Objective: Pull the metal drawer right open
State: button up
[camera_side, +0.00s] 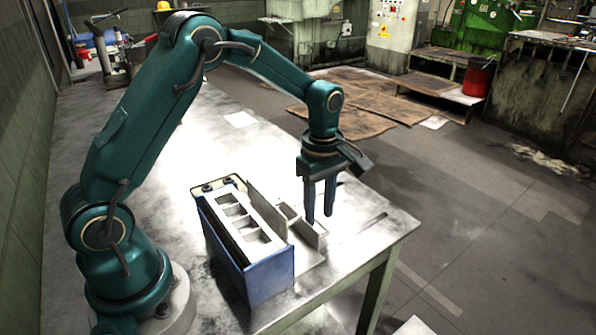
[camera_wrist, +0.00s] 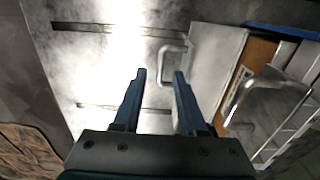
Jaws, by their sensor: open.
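My gripper (camera_side: 319,218) points straight down with its two blue fingers apart and nothing between them. It is to the right of the blue-sided box (camera_side: 270,281), close to the light metal parts at that box's right side. In the wrist view, my gripper (camera_wrist: 159,73) has a pale loop handle (camera_wrist: 171,54) just beyond the right fingertip. The handle joins the left side of a grey metal piece (camera_wrist: 212,62), which looks like the metal drawer. I cannot tell whether a finger touches the handle. The right finger hides part of the metal piece.
The blue-sided box has a white top with several square openings. A second, curved handle (camera_wrist: 265,88) shows at the right in the wrist view. Dark slots (camera_wrist: 105,28) mark the table. The table's right edge (camera_side: 395,240) is near my gripper.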

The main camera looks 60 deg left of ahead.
jog(key=shift+f, duration=0.35)
grip_shut()
jog(key=shift+r, duration=0.1)
dwell(1.1)
